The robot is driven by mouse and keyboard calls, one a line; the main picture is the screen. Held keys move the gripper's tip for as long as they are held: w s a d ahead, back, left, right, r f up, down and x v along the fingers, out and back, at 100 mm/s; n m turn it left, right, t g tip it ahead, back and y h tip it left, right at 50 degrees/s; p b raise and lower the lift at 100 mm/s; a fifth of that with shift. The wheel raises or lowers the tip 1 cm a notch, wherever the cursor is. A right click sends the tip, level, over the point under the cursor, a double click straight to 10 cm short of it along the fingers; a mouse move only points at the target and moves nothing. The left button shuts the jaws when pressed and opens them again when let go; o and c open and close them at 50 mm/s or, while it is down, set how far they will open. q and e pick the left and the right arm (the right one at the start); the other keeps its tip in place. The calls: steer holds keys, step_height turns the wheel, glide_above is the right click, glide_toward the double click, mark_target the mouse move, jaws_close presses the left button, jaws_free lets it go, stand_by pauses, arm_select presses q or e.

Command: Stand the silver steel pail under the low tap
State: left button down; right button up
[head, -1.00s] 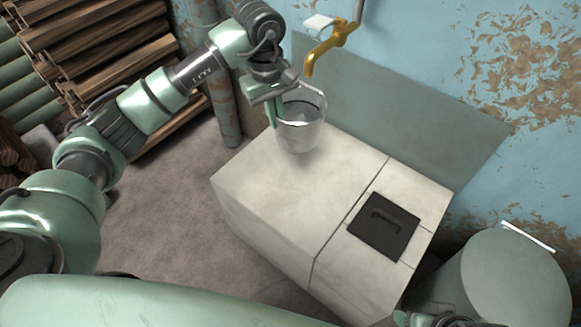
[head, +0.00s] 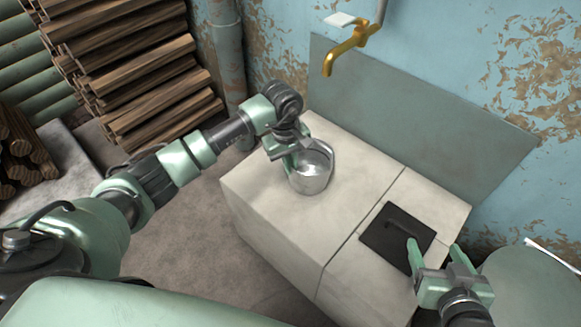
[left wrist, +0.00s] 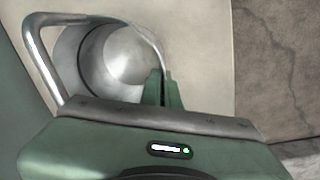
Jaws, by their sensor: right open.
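The silver steel pail (head: 312,172) is upright at the far left part of the pale counter block (head: 275,215). Whether its base touches the top is hard to tell. My left gripper (head: 287,150) is at the pail's left side, its fingers together on the rim; in the left wrist view the fingers (left wrist: 165,90) meet the rim of the pail (left wrist: 95,55), and its raised handle loops to the left. The brass low tap (head: 345,50) sticks out of the wall, behind and above the pail and apart from it. My right gripper (head: 435,252) is open and empty at the lower right.
A black hatch with a handle (head: 397,238) is set in the right part of the block. A grey panel (head: 410,120) stands against the wall behind. A round green drum (head: 535,285) is at the lower right. Stacked logs (head: 130,65) fill the back left.

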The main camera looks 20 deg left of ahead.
arm_select(q)
steer(key=shift+f, duration=0.1)
arm_select(e)
steer(key=shift+w+r, duration=0.1)
steer(key=shift+r, duration=0.1)
steer(key=shift+w+a, duration=0.1)
arm_select(q)
steer(key=c, duration=1.7)
jaws_free()
steer(key=shift+f, duration=0.1)
arm_select(e)
steer(key=shift+r, duration=0.15)
